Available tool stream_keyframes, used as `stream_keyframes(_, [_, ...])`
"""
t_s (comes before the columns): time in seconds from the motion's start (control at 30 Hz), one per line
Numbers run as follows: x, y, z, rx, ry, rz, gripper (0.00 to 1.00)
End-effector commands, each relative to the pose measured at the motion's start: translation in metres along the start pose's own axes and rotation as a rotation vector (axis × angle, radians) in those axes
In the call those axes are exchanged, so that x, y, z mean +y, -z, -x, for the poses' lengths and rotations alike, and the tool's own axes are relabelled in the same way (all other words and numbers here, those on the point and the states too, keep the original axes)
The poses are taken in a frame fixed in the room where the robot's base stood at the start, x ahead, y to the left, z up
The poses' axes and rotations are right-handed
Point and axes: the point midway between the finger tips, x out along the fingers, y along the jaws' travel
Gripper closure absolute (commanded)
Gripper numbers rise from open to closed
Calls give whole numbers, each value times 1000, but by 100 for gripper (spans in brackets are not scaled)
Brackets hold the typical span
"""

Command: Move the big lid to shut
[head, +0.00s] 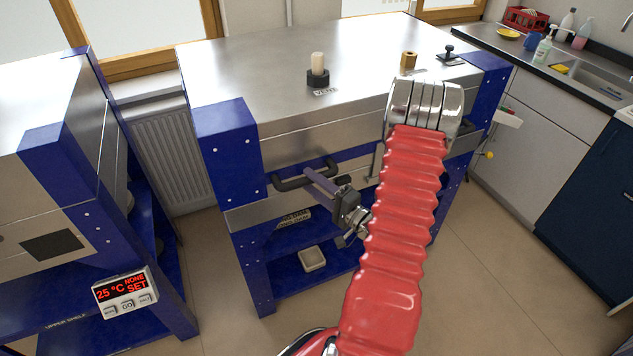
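The big lid (262,84) is the broad steel top of the middle kiln, with blue corners. It lies about level over the kiln body, and I see no wide gap beneath its front. A dark bar handle (292,182) sticks out from its front left. My gripper (316,180) is in front of the lid, its slim grey fingers reaching up and left to the handle's right part. The fingers overlap in this view, so I cannot tell if they are open, shut or touching the handle. My red-sleeved arm hides the front right of the kiln.
A vent plug (318,72), a brass piece (408,60) and a black knob (449,52) stand on the lid. A second kiln with a control box (125,294) is at left. A sink counter (545,75) is at right. A small tray (312,259) sits on the lower shelf.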

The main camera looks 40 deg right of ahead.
Motion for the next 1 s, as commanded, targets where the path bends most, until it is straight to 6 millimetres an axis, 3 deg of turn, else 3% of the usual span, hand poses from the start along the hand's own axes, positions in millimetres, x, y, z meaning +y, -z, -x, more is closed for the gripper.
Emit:
stream_keyframes(0.67, [-1, 2, 2, 3, 3, 4, 61])
stream_keyframes(1.0, [-1, 3, 33, 7, 1, 3, 61])
